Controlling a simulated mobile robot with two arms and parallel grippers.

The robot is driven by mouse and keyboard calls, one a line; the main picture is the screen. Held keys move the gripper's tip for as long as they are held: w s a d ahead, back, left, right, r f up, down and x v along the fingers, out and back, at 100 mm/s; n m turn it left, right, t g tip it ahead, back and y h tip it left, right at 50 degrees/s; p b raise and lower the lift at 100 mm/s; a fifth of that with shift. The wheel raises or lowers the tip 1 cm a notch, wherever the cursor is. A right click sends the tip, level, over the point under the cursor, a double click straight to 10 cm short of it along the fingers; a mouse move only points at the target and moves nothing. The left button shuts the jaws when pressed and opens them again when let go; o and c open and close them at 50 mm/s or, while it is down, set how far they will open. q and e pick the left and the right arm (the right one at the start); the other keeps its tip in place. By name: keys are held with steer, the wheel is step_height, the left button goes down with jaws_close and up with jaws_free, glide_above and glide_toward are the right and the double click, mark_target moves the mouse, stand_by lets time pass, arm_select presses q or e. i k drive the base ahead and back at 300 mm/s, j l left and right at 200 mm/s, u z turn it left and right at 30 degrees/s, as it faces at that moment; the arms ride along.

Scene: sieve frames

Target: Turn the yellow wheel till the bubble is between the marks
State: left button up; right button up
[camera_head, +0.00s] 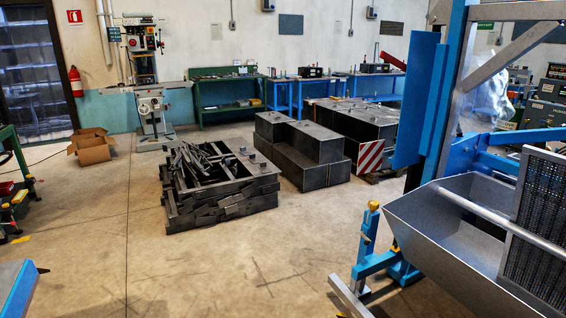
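A blue machine frame (450,90) stands at the right, with a grey metal trough (440,215) and a dark mesh sieve panel (540,235). A small yellow knob (373,206) tops a short blue upright post at the machine's near left foot; I cannot tell whether it is the yellow wheel. No bubble or marks can be made out. Neither of my grippers is in view.
Stacked dark metal parts (222,190) lie on the floor at the centre, with dark blocks (300,150) behind. An open cardboard box (91,147) is at the left. A drill press (148,85) stands at the back. The front concrete floor (190,275) is clear.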

mark_target(373, 204)
steer(key=i, duration=2.2)
steer(key=j+u, duration=0.05)
steer(key=j, duration=0.05)
